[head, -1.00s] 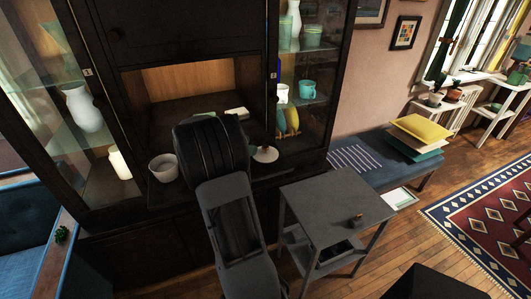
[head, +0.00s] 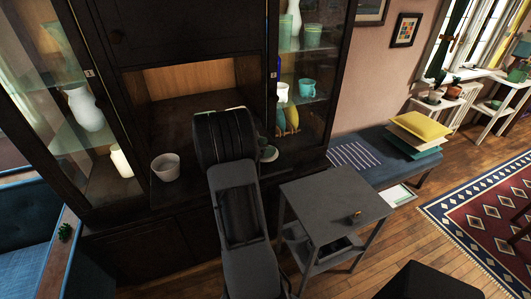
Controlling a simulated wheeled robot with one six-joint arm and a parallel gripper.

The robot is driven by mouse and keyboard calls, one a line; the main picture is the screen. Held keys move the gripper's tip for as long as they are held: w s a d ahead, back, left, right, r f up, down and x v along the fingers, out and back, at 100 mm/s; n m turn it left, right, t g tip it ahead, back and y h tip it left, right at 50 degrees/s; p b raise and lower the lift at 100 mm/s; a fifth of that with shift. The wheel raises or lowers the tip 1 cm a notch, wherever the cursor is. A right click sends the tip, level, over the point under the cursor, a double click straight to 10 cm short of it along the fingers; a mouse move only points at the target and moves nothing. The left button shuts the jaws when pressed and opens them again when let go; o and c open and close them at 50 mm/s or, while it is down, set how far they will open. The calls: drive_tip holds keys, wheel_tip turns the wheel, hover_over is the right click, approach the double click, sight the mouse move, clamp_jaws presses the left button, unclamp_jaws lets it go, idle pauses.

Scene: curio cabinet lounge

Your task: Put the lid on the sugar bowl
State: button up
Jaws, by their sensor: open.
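A pale grey-white bowl (head: 165,167) with an open top stands upright on the cabinet's ledge, left of my arm; it looks like the sugar bowl.
Glass-doored shelves flank the niche, with a white vase (head: 83,107) at left and a turquoise mug (head: 307,88) at right. The ledge between bowl and arm is clear.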

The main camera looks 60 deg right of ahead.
drive_tip(key=shift+c, duration=0.3)
drive_tip(key=shift+a+f, duration=0.1)
drive_tip(key=c, duration=0.9)
drive_tip(key=shift+c, duration=0.3)
drive_tip(key=shift+r, duration=0.3)
wheel_tip(320, 180, up, 2)
drive_tip(key=shift+r+b, duration=0.15)
drive_tip(key=shift+b, duration=0.45)
drive_tip(key=a+r+b, duration=0.2)
drive_tip(key=a+r, duration=0.8)
drive_tip(key=a, duration=0.4)
drive_tip(key=shift+s+r, duration=0.15)
